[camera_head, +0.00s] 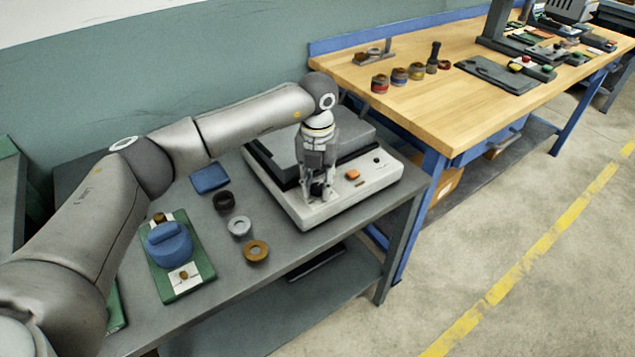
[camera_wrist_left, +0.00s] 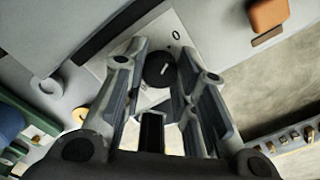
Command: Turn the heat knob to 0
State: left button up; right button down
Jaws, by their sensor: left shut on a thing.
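The heat knob (camera_wrist_left: 156,72) is a round black dial with a short white mark, on the light front panel of the hot plate machine (camera_head: 385,178). In the left wrist view it sits between the two fingers of my left gripper (camera_wrist_left: 159,82), which is shut on it. A printed 0 shows on the panel beyond the knob, up and to the right. In the head view my left gripper (camera_head: 318,196) points down at the machine's front left part and mostly hides the knob. I cannot tell exactly where the white mark points. My right gripper is not in view.
An orange switch (camera_head: 352,174) is right of the gripper on the same panel. A black ring (camera_head: 224,201), a silver ring (camera_head: 239,227) and a brass ring (camera_head: 256,251) lie left of the machine. A green board (camera_head: 205,268) with a blue block (camera_head: 170,247) is farther left.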

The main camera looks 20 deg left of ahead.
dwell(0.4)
pick_arm(q)
jog(key=o, duration=1.1)
jog(key=shift+c, duration=0.2)
